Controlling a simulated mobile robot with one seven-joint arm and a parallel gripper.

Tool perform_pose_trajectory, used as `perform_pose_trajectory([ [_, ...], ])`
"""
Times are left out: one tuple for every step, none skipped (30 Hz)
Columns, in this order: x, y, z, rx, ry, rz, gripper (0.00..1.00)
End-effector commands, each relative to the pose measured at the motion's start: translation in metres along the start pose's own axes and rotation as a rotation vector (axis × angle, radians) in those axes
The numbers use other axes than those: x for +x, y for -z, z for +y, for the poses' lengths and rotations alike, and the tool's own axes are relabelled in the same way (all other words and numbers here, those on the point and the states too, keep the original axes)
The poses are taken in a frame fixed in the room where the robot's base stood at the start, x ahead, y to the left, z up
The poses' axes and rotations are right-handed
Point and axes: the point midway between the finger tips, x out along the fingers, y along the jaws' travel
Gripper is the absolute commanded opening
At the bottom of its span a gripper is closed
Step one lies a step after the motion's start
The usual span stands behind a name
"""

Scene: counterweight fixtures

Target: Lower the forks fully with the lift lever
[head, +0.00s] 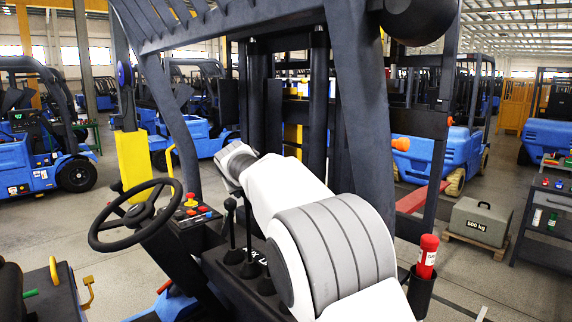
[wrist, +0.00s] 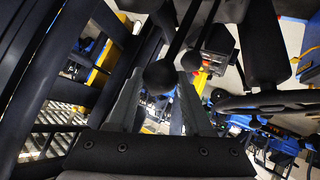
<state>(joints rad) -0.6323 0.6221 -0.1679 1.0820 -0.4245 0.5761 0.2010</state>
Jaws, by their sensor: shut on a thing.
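In the wrist view my gripper (wrist: 160,82) has its two grey fingers on either side of a lever's round black knob (wrist: 161,76), shut on it. A second black knob (wrist: 191,60) stands just to the right, outside the fingers. In the head view my white and grey arm reaches into the forklift cab and hides part of the lever row; two black levers (head: 231,205) show left of it. Which lever is the lift lever cannot be read. Dark mast rails (head: 318,95) rise beyond the arm. The forks cannot be made out clearly.
A steering wheel (head: 135,215) and a button panel (head: 192,214) lie left of the levers. Dark cab posts (head: 362,110) stand close around my arm. A red-capped cylinder (head: 427,256) is at right.

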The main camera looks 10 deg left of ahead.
Motion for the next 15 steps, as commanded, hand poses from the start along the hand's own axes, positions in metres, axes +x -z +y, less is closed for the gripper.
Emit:
perform_pose_trajectory([
  [-0.0001,0.0001,-0.0001,0.0,0.0,0.0,0.2],
  [-0.0001,0.0001,-0.0001,0.0,0.0,0.0,0.2],
  [-0.0001,0.0001,-0.0001,0.0,0.0,0.0,0.2],
  [-0.0001,0.0001,-0.0001,0.0,0.0,0.0,0.2],
  [-0.0001,0.0001,-0.0001,0.0,0.0,0.0,0.2],
  [-0.0001,0.0,-0.0001,0.0,0.0,0.0,0.2],
  [-0.0001,0.0,-0.0001,0.0,0.0,0.0,0.2],
  [-0.0001,0.0,-0.0001,0.0,0.0,0.0,0.2],
  [-0.0001,0.0,-0.0001,0.0,0.0,0.0,0.2],
  [-0.0001,0.0,-0.0001,0.0,0.0,0.0,0.2],
  [-0.0001,0.0,-0.0001,0.0,0.0,0.0,0.2],
  [-0.0001,0.0001,0.0,0.0,0.0,0.0,0.2],
  [0.0001,0.0001,0.0004,0.0,0.0,0.0,0.2],
  [0.0006,0.0001,0.0014,0.0,0.0,-0.001,0.2],
  [0.0021,0.0001,0.0041,0.001,-0.001,-0.001,0.2],
])
